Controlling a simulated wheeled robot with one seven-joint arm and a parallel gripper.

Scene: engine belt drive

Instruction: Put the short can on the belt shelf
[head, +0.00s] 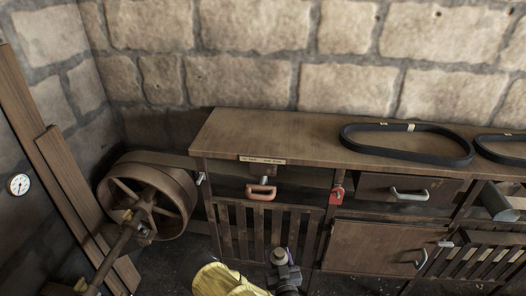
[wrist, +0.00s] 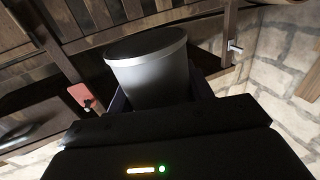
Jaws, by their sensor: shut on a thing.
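The short can, a grey metal cylinder with a dark round end, shows large in the wrist view (wrist: 150,75). My gripper (wrist: 160,92) is shut on it, with dark fingers at either side of its body. In the head view my gripper (head: 284,268) is low in the middle, in front of the slatted lower door. The can there (head: 279,256) is small and partly hidden by the gripper. Two black belts lie on the wooden cabinet top, one near the middle right (head: 408,145) and one at the right edge (head: 503,150). Which surface is the belt shelf is not clear.
The cabinet (head: 245,128) stands against a stone wall. Its front has a reddish handle (head: 261,191), a red tag (head: 337,195), drawers and doors. A large wheel (head: 148,200) stands at left. The cabinet top's left part is bare.

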